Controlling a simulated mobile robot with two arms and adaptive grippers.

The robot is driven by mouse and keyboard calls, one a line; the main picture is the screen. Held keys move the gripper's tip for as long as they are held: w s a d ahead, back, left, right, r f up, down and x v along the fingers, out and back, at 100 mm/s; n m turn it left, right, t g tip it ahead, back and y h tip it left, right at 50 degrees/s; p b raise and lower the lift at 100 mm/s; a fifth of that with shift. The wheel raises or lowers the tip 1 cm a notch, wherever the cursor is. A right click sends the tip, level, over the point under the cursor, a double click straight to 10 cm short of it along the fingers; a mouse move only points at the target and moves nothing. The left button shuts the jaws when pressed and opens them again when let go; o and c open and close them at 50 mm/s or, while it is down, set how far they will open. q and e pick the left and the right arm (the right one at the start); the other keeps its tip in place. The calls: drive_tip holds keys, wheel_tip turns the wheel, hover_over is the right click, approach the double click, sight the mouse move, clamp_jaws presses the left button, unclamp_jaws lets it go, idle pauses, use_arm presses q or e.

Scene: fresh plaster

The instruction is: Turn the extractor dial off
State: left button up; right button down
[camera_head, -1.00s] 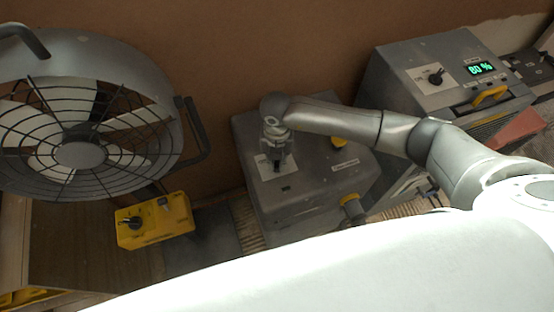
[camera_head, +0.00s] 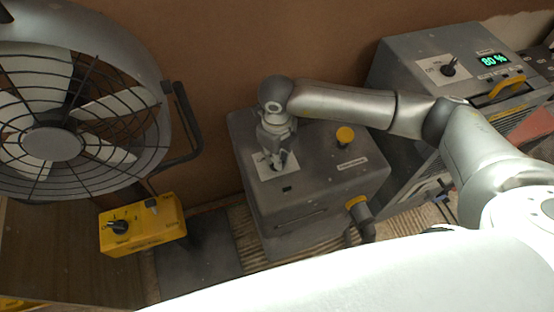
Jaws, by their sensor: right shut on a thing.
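The grey box-shaped unit (camera_head: 320,200), which looks like the extractor, stands on the floor in the middle. A white label plate (camera_head: 264,172) lies on its top at the left. My right gripper (camera_head: 278,161) points down over this plate and is shut on the dial there. The dial is mostly hidden by the fingers, so its setting cannot be read. My left gripper is not in view.
A yellow button (camera_head: 345,135) sits on the unit's top, close under my right forearm. A large caged fan (camera_head: 55,145) and a yellow control box (camera_head: 140,226) with a knob stand left. A grey machine (camera_head: 415,60) showing 80 % is at the right.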

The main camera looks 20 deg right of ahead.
drive_tip(key=shift+w+n+b, duration=0.1)
drive_tip(key=shift+n+b, duration=1.2)
drive_tip(key=shift+n, duration=0.2)
drive_tip(key=c, duration=1.5)
unclamp_jaws()
drive_tip(key=shift+o, duration=0.2)
drive_tip(key=shift+r, duration=0.15)
wheel_tip(320, 180, up, 12)
drive_tip(key=shift+f, duration=0.2)
